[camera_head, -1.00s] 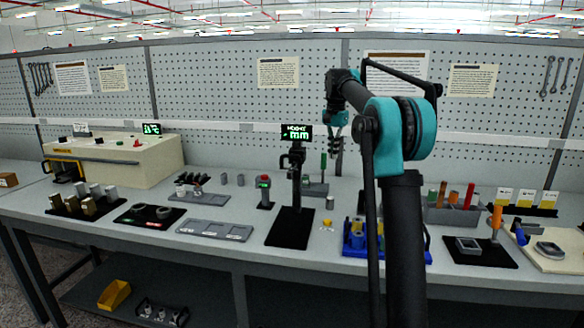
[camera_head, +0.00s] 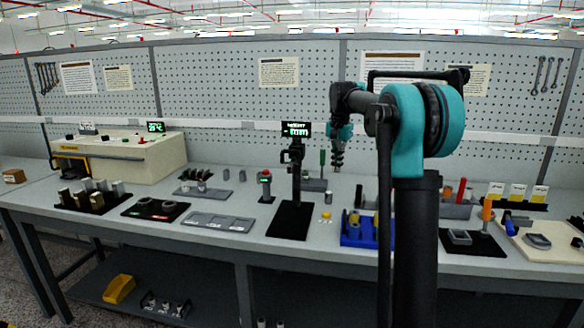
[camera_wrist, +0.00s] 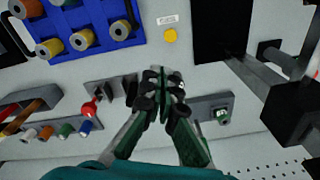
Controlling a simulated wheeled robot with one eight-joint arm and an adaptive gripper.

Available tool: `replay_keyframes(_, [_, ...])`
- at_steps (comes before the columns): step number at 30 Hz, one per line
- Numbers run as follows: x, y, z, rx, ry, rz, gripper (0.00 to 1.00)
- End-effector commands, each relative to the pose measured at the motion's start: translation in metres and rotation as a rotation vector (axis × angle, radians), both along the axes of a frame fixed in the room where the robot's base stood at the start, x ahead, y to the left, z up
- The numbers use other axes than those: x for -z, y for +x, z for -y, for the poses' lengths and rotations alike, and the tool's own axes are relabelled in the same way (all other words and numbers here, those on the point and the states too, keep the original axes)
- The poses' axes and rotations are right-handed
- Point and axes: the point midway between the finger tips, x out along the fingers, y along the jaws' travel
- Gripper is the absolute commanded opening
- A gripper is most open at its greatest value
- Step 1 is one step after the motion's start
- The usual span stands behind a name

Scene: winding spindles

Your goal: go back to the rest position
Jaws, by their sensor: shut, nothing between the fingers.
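My gripper (camera_head: 338,160) hangs above the back of the bench, between the height gauge and my arm's upper links. In the wrist view my gripper (camera_wrist: 160,88) has its fingertips together with nothing between them. It points down at the bench top and touches no object that I can see.
The height gauge (camera_head: 297,165) on its black base stands left of my gripper. A blue tray (camera_head: 352,236) with spools is in front, partly hidden by my arm. A yellow disc (camera_wrist: 170,35) lies on the bench. A beige machine (camera_head: 118,158) stands at the left.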

Motion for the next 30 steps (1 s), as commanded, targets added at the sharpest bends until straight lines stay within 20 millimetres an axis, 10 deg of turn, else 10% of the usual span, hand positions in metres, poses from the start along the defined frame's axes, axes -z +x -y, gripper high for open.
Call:
replay_keyframes(8, [0.053, -0.069, 0.01, -0.133, -0.01, 0.072, 0.0])
replay_keyframes(24, [0.227, -0.309, 0.028, -0.492, -0.093, 0.257, 0.0])
replay_keyframes(30, [0.268, -0.367, 0.03, -0.571, -0.123, 0.294, 0.0])
